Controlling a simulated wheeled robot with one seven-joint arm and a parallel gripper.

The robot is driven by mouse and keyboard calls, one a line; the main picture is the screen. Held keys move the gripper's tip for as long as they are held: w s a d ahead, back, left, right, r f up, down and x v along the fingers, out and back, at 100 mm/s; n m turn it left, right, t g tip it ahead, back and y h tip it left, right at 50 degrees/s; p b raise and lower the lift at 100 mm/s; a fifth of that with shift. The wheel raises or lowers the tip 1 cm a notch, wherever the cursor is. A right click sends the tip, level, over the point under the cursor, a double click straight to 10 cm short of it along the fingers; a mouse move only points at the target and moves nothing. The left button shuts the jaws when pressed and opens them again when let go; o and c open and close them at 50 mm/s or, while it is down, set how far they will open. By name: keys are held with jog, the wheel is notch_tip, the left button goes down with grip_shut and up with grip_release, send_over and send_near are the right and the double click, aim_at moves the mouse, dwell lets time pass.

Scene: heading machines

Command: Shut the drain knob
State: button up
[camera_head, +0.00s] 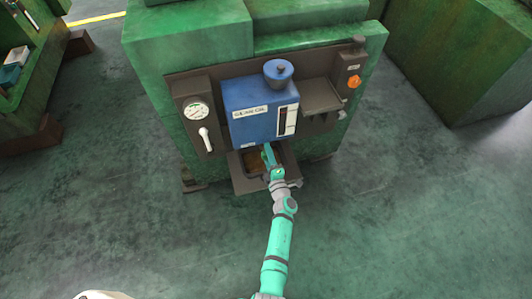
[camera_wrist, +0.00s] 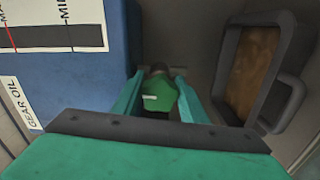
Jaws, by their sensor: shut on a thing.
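The drain knob (camera_wrist: 159,96), green with a dark part, sits low beside the blue gear oil tank in the wrist view. My gripper (camera_wrist: 158,84) has one teal finger on each side of it and is shut on it. In the head view my gripper (camera_head: 269,155) reaches in below the front of the blue gear oil tank (camera_head: 252,128). The knob is hidden there behind my gripper. How far the knob is turned cannot be told.
A dark drip tray (camera_head: 240,184) with brown liquid lies under the tank, and its handle (camera_wrist: 290,104) shows in the wrist view. A pressure gauge (camera_head: 197,111) and white lever (camera_head: 206,140) are left of the tank. An orange knob (camera_head: 354,81) is at right. The floor in front is clear.

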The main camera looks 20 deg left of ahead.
jog(key=shift+s+a+n, duration=0.1)
jog(key=shift+a+n, duration=0.1)
jog(key=shift+n, duration=0.4)
jog(key=o, duration=1)
jog(key=shift+o, duration=0.2)
jog(key=shift+d, duration=0.1)
jog(key=shift+d, duration=0.1)
jog(key=shift+d, duration=0.1)
